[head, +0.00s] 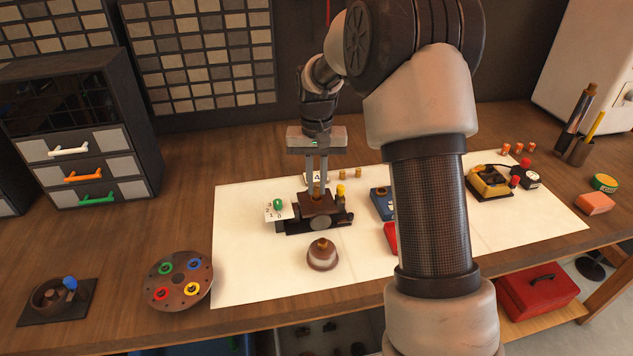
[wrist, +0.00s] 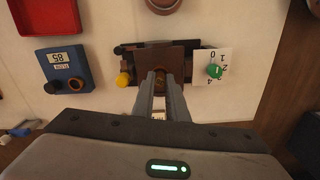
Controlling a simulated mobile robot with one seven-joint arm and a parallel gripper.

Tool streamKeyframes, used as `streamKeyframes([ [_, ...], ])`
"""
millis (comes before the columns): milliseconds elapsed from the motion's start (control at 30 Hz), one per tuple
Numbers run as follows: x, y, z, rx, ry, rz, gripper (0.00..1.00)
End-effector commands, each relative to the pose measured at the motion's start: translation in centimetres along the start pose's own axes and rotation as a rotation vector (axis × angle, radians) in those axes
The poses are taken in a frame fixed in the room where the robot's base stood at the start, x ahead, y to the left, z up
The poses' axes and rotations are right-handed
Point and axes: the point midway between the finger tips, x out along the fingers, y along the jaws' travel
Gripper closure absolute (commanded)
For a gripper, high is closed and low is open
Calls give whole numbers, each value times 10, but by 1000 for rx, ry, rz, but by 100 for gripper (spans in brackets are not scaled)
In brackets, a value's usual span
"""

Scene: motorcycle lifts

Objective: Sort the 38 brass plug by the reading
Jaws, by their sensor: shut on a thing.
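My gripper (head: 317,188) points down over a brown block (head: 318,206) on a black fixture in the middle of the white mat. In the wrist view my gripper (wrist: 160,76) has its fingertips at the block, shut on a small brass plug (wrist: 160,77), mostly hidden between them. A white dial card (wrist: 211,67) with a green knob sits beside the block, and a yellow knob (wrist: 124,79) is on the other side. A blue meter (wrist: 62,70) has a display with digits, upside down in the wrist view. Small brass pieces (head: 358,173) stand behind the fixture by a lettered card.
A brown dome-shaped object (head: 322,254) stands in front of the fixture. A round plate with coloured rings (head: 179,280) is at left. A yellow device (head: 488,183) is at right. A red object (head: 390,237) is partly behind my arm. The mat's front left is clear.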

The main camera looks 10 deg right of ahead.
Motion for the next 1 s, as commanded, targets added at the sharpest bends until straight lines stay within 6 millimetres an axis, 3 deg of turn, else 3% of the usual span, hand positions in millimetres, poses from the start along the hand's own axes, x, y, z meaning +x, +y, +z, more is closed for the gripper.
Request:
streamKeyframes([
  [733,12,0,0,0,0,0,100],
  [767,12,0,0,0,0,0,86],
  [867,12,0,0,0,0,0,69],
  [1000,12,0,0,0,0,0,65],
])
